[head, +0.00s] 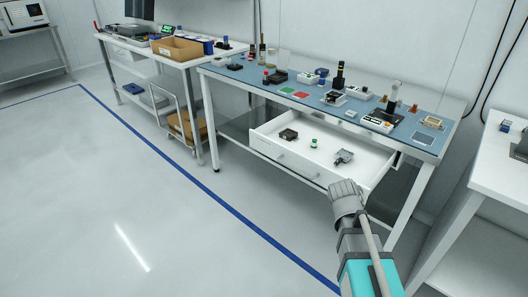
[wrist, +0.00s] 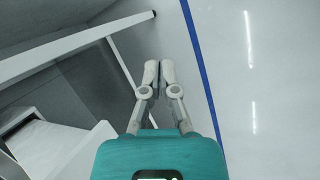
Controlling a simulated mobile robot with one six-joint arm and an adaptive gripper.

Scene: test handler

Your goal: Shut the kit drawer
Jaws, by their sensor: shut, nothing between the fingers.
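The kit drawer (head: 262,143) is a white drawer under the blue-topped workbench. It stands pulled out toward the aisle, with its inside showing from above. Its front has small handles. Inside lie a dark boxy part (head: 288,134), a small green-topped piece (head: 314,143) and a grey tool-like part (head: 343,157). My arm rises from the bottom of the head view, its grey end in front of the drawer's right end; the fingertips cannot be made out there. In the wrist view my gripper (wrist: 160,72) is shut and empty above the floor.
The workbench (head: 225,75) carries many small instruments. A second bench with a cardboard box (head: 176,49) and a cart (head: 170,108) stand to the left. A white table (head: 500,178) is at the right. The floor beside the blue line (head: 200,185) is clear.

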